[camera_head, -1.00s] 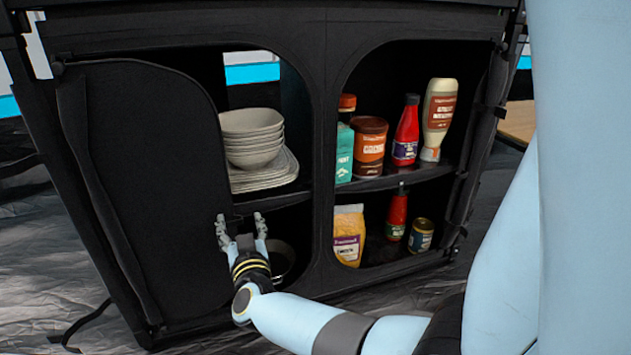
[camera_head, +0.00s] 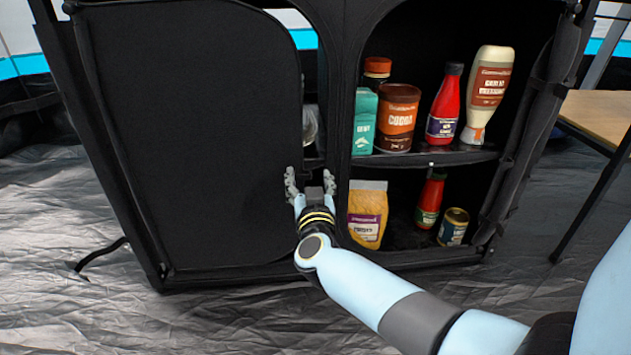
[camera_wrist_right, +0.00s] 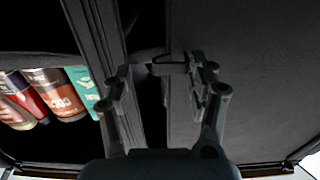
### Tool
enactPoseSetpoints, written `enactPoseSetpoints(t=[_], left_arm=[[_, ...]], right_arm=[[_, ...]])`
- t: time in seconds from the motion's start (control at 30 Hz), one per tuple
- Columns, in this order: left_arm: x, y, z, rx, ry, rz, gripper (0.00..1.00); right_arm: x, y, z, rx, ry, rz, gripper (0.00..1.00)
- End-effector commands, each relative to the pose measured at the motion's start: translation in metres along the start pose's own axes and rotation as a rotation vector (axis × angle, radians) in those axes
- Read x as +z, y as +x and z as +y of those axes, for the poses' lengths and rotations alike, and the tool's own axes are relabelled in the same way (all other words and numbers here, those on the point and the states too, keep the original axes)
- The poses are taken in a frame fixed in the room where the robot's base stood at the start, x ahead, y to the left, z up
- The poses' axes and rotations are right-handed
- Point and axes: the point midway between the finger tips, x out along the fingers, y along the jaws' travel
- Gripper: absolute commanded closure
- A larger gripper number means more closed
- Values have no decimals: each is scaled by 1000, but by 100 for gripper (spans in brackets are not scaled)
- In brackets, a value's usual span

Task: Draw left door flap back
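The left door flap (camera_head: 195,140) is a black fabric panel over most of the left opening of a black cupboard. Only a narrow dark gap shows along its right edge, with a sliver of pale dishes behind. In the right wrist view the flap (camera_wrist_right: 265,90) fills the right side, and a small dark loop (camera_wrist_right: 170,58) sits at its edge. My right gripper (camera_head: 309,180) is at the flap's lower right edge, fingers apart. In the right wrist view the gripper (camera_wrist_right: 160,78) is open, with the loop just beyond its fingertips. Contact is unclear. My left gripper is out of view.
The cupboard's right opening holds a cocoa tin (camera_head: 398,118), sauce bottles (camera_head: 444,105) and a yellow packet (camera_head: 367,213). A central divider (camera_head: 343,110) stands right of my gripper. A wooden table (camera_head: 600,115) is at right. Crumpled grey groundsheet (camera_head: 60,220) covers the floor.

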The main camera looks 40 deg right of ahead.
Motion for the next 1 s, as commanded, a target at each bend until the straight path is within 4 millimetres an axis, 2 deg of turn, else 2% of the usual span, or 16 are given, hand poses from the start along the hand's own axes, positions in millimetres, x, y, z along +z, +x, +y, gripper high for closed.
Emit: enactPoseSetpoints(t=[0.27,1.0], left_arm=[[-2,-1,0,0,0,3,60],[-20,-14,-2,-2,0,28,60]], right_arm=[[-1,-3,0,0,0,0,42],[-1,-59,0,0,1,0,42]])
